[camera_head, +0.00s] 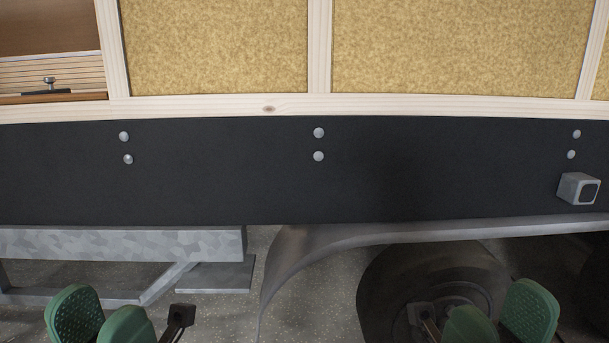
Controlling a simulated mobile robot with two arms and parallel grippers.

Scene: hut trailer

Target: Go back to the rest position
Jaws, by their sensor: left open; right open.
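My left gripper (98,313) is at the bottom left of the head view, with its two green fingers apart and nothing between them. My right gripper (499,314) is at the bottom right, also with its green fingers apart and empty. Both appear in front of the lower part of the trailer, below its black side panel (220,190). The lower parts of both grippers are cut off by the picture's edge. I cannot tell whether either one touches anything.
The black panel spans the view, with several bolt heads and a grey block (578,189) at right. Above it is a wooden frame (200,106) with tan infill. Below are a galvanized beam (120,243), a fender (300,260) and a wheel (400,270). Speckled floor shows underneath.

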